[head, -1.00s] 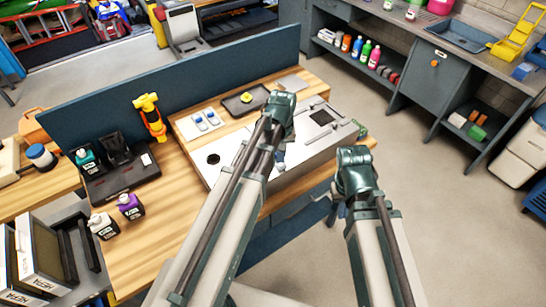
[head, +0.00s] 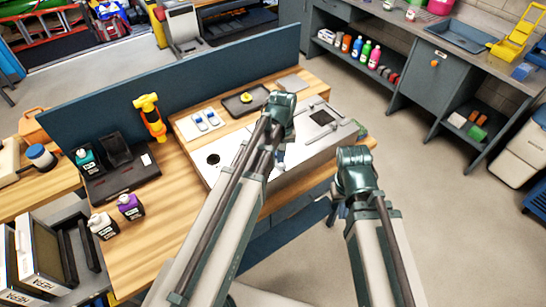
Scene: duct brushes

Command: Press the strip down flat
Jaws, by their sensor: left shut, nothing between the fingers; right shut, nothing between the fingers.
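A grey metal duct panel (head: 225,172) lies on the wooden workbench, with a round dark hole at its left and a dark square opening at its right. I cannot pick out the strip for certain; my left arm covers the middle of the panel. My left gripper (head: 281,163) points down at the panel's middle, mostly hidden behind its own wrist, and is shut and empty. I cannot tell whether it touches the surface. My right gripper (head: 332,213) is shut and empty, off the bench's front right edge, partly hidden by its wrist.
A thin bar (head: 343,132) lies on the panel's right part. A yellow-orange tool (head: 150,117) stands left, near bottles (head: 130,207). A blue divider (head: 195,84) closes the back.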

